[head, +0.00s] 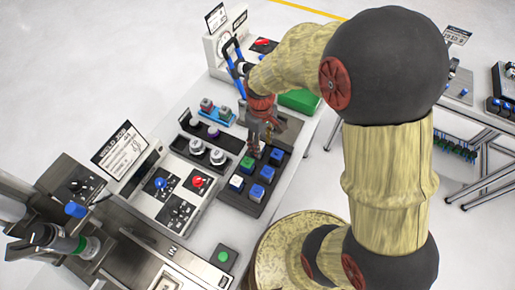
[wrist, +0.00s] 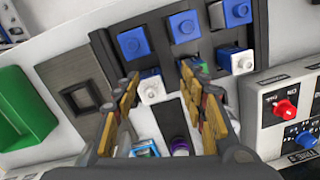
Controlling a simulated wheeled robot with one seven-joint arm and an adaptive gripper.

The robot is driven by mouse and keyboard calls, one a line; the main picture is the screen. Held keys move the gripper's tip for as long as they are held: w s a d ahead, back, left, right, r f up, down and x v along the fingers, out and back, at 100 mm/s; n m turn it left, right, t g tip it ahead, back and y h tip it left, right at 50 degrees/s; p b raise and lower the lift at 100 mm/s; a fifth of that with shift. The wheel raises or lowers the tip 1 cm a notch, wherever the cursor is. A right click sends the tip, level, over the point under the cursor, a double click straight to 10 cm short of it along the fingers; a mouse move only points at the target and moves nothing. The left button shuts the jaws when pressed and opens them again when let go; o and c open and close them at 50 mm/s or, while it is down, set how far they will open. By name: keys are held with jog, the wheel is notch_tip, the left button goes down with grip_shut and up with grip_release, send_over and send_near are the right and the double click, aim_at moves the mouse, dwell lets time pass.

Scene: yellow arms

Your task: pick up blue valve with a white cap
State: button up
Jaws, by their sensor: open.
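A blue valve with a white cap (wrist: 151,89) stands in the black tray (wrist: 92,57) in the wrist view. My gripper (wrist: 160,77) is open, its two fingers on either side of this valve, with a visible gap at the right finger. I cannot tell whether the left finger touches it. In the head view my gripper (head: 260,138) is over the tray's far end and hides this valve. A second blue valve with a white cap (wrist: 236,61) stands to the right in the tray; it also shows in the head view (head: 237,183).
Plain blue valves (head: 266,173) fill the tray's other row, and a green-topped one (head: 247,162) is close to my gripper. A panel with a red knob (wrist: 285,108) is at the right. A green bin (wrist: 22,108) stands at the left. Grey knobs (head: 217,157) are beside the tray.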

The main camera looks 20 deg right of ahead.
jog(key=w+n, duration=0.2)
jog(key=w, duration=0.1)
jog(key=shift+w+r+t, duration=0.1)
jog(key=shift+w+t, duration=0.25)
jog(key=shift+t, duration=0.05)
jog(key=shift+n, duration=0.4)
notch_tip(320, 180, down, 8)
jog(key=shift+a+r+b, duration=0.1)
jog(key=shift+r+b, duration=0.05)
jog(key=shift+b, duration=0.8)
jog(key=shift+c, duration=0.9)
jog(key=c, duration=0.7)
jog(key=shift+c, duration=0.4)
